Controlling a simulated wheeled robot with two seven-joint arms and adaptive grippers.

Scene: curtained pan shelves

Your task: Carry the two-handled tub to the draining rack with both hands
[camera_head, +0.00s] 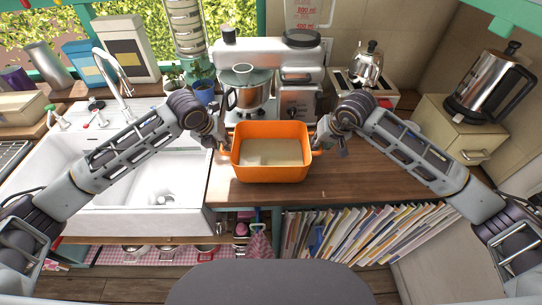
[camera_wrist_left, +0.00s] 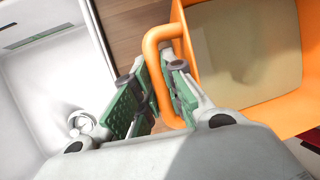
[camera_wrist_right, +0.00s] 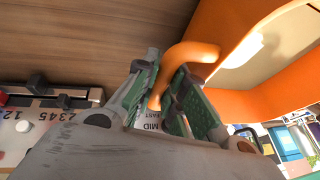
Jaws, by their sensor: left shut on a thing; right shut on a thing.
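The two-handled tub (camera_head: 270,174) is orange with a pale tan inside, level and upright over the wooden counter, in front of the mixer. I cannot tell whether its base touches the counter. My left gripper (camera_head: 223,146) is shut on its left handle, which shows as an orange loop in the left wrist view (camera_wrist_left: 151,62). My right gripper (camera_head: 318,147) is shut on its right handle, seen between the fingers in the right wrist view (camera_wrist_right: 181,62). A dark slatted rack (camera_head: 12,155), likely the draining rack, is cut off by the left edge of the head view.
The white sink (camera_head: 130,215) with its tap (camera_head: 112,75) lies between tub and rack. A mixer (camera_head: 248,90) stands close behind the tub, a toaster (camera_head: 378,90) behind right. The counter (camera_head: 370,180) is clear right of the tub.

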